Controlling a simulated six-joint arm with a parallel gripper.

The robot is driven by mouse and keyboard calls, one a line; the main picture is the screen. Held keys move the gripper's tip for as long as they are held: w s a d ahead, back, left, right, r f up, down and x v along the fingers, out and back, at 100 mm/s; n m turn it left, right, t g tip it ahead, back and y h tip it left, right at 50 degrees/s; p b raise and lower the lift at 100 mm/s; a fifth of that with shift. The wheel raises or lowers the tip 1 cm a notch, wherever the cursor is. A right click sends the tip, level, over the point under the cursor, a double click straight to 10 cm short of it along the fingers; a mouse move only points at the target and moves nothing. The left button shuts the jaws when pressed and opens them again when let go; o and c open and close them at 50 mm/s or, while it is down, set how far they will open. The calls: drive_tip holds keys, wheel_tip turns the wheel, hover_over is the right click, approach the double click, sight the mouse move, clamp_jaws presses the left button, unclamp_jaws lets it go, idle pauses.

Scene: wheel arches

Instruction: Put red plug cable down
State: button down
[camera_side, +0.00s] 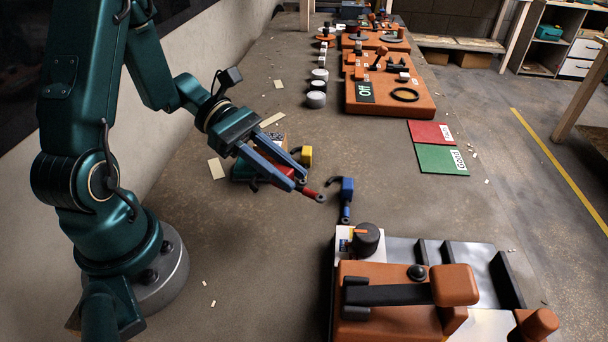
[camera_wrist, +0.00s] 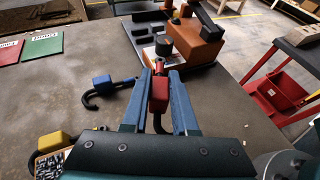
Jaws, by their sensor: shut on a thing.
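The red plug cable (camera_wrist: 159,93) is held between the blue fingers of my gripper (camera_wrist: 163,80). In the side view my gripper (camera_side: 304,187) is shut on it above the table, and the red plug's tip (camera_side: 319,198) sticks out past the fingertips. Its dark cable hangs below the plug in the wrist view. A blue plug cable (camera_side: 347,190) lies on the table just right of my gripper; it also shows in the wrist view (camera_wrist: 103,82). A yellow plug (camera_side: 306,156) sits behind the fingers, beside a small box largely hidden by my gripper.
An orange clamp fixture with a black lever (camera_side: 390,295) and a black knob (camera_side: 366,239) stands at the front right. Red (camera_side: 428,132) and green (camera_side: 442,159) cards lie farther back. An orange board (camera_side: 420,105) stands beyond. The table between them is largely clear.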

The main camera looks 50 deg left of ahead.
sight(285, 217)
drive_tip(key=shift+a+n+t, duration=0.25)
drive_tip(key=shift+n+t, duration=0.05)
drive_tip(key=shift+a+f, duration=0.15)
drive_tip(key=shift+f, duration=3.8)
drive_tip(key=shift+f, duration=0.1)
drive_tip(key=c, duration=0.7)
unclamp_jaws()
